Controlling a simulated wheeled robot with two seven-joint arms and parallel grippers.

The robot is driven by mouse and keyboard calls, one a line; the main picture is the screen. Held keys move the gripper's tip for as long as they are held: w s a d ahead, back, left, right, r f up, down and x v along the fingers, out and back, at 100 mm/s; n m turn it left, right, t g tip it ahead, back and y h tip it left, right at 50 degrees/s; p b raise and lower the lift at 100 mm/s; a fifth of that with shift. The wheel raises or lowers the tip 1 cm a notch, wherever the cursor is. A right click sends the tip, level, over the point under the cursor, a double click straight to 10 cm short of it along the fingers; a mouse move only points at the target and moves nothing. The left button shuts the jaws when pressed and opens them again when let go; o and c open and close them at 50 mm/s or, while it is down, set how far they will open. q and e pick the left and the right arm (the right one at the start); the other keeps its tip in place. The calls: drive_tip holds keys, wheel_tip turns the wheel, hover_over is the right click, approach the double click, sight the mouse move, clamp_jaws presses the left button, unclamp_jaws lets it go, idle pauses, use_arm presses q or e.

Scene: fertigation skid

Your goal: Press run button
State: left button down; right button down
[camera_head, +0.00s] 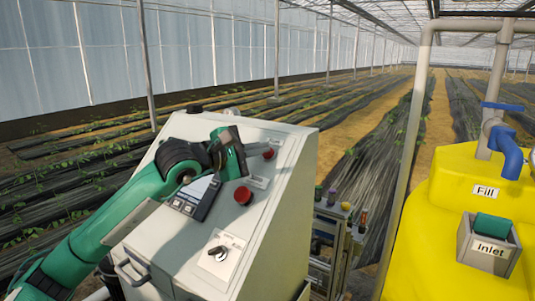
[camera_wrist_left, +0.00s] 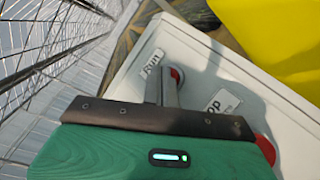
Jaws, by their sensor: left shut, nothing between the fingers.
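The grey control cabinet's sloped panel (camera_head: 215,240) carries a red button (camera_head: 268,153) near its upper end and a larger red button (camera_head: 243,195) lower down. In the left wrist view, a "Run" label (camera_wrist_left: 152,63) sits beside a red button (camera_wrist_left: 177,76), which is partly hidden by my fingers. A label ending in "OP" (camera_wrist_left: 222,104) lies near another red button (camera_wrist_left: 265,148). My left gripper (camera_wrist_left: 168,72) is shut and empty, its tips over the panel between the Run label and its button. I cannot tell whether they touch. My right gripper is not in view.
A small screen (camera_head: 196,195) and a rotary switch (camera_head: 218,253) are also on the panel. A yellow tank (camera_head: 440,215) with "Fill" and "Inlet" labels stands at the right, beside a grey pipe (camera_head: 405,150). Crop rows lie behind.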

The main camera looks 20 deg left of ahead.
use_arm(q)
drive_tip(key=shift+w+f+b, duration=0.2)
drive_tip(key=shift+f+b, duration=0.05)
drive_tip(key=shift+b, duration=0.05)
idle(0.6)
drive_tip(key=shift+s+r, duration=0.5)
drive_tip(key=shift+r, duration=0.1)
drive_tip(key=s+r, duration=0.3)
drive_tip(key=shift+s+a+r, duration=0.2)
drive_tip(key=shift+a+r, duration=0.1)
drive_tip(key=shift+r, duration=0.1)
drive_tip(key=shift+f, duration=0.1)
idle(0.6)
